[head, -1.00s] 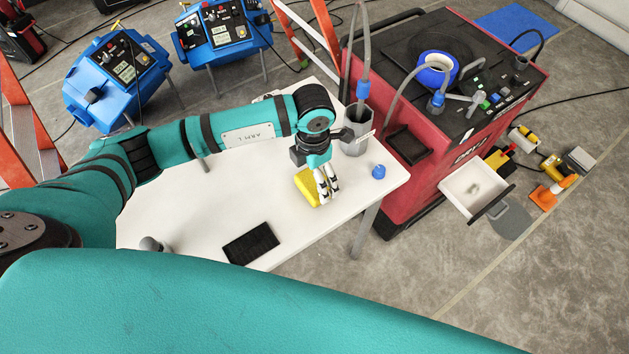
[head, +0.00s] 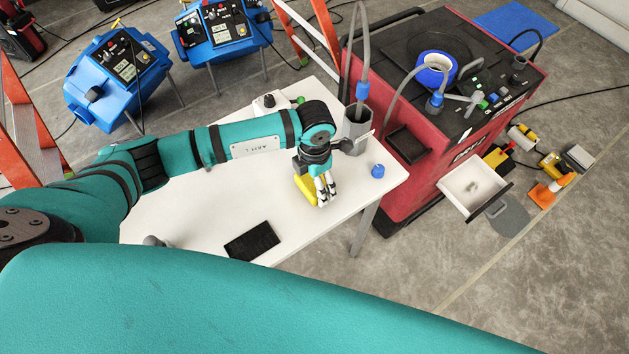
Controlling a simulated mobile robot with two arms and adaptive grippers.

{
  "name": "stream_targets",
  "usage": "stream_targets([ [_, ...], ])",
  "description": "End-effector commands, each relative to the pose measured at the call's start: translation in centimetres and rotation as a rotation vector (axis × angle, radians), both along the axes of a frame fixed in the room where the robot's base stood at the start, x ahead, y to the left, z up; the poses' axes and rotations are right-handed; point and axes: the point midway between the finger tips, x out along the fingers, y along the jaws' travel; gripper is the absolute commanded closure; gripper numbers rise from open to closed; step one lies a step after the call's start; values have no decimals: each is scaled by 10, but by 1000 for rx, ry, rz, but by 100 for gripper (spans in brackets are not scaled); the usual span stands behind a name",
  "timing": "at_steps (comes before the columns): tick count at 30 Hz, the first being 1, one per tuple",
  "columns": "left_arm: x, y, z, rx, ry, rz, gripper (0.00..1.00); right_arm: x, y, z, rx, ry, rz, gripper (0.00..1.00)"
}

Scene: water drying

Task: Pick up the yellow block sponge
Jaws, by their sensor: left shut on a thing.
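The yellow block sponge (head: 304,188) is at the right part of the white table (head: 205,215). My left gripper (head: 324,200) points down at it, with its pale fingers shut on the sponge. The fingers and wrist hide much of the sponge, and only its left side shows. I cannot tell whether the sponge touches the table or is slightly above it. My right gripper is not in view.
A grey holder (head: 357,128) with a hose stands behind the gripper. A blue cap (head: 377,171) is to its right. A black pad (head: 252,242) lies near the table's front edge. A red machine (head: 450,120) with an open drawer (head: 472,188) stands right of the table.

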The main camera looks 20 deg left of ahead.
Motion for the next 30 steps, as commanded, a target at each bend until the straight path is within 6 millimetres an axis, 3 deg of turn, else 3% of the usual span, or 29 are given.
stream_targets([
  [8, 1, 0, 12, 0, -4, -2, 37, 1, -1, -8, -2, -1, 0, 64],
  [13, 1, -1, 35, -2, -6, -3, 37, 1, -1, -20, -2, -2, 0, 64],
  [24, 11, -97, 40, -3, -3, -5, 37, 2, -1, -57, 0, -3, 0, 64],
  [30, 15, -137, 46, 0, -2, -3, 37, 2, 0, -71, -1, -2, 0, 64],
])
